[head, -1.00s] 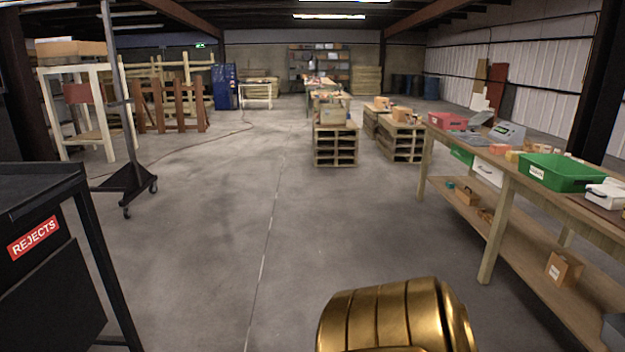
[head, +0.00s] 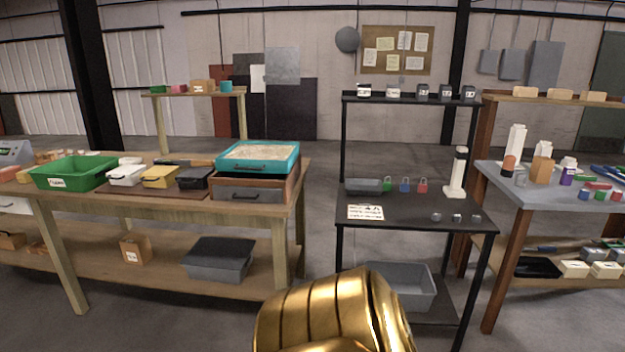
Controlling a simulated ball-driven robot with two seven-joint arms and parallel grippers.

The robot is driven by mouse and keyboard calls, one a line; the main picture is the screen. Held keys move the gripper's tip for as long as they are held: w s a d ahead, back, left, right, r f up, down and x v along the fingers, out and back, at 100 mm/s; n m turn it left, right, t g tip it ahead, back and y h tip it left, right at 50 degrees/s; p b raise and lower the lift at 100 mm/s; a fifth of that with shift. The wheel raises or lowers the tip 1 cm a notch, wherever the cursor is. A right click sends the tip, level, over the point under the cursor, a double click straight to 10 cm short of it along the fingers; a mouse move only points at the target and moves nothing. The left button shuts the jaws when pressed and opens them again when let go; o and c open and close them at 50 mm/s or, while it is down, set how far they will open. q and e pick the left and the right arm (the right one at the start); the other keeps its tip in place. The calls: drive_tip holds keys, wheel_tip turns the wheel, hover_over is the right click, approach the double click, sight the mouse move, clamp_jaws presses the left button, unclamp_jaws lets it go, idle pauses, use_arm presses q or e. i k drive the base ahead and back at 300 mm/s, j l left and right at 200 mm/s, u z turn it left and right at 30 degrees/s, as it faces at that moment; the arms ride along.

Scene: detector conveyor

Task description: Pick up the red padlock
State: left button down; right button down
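The red padlock (head: 423,186) is small and stands on the black metal table, at the right end of a row with a blue padlock (head: 405,186) and a green padlock (head: 388,185). It is some way ahead of me, with nothing touching it that I can make out. A gold rounded part of my own body shows at the bottom middle. Neither gripper is in view.
The black table (head: 400,209) also bears a grey tray (head: 363,186), a white card (head: 365,212), a white stand (head: 456,175) and small dark round items. A wooden workbench (head: 290,185) stands left, a grey-topped table (head: 506,197) right. Floor shows in front.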

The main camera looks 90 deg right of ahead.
sight(422, 188)
drive_tip(key=z, duration=3.5)
drive_tip(key=i+l, duration=0.35)
drive_tip(key=l+u, duration=0.05)
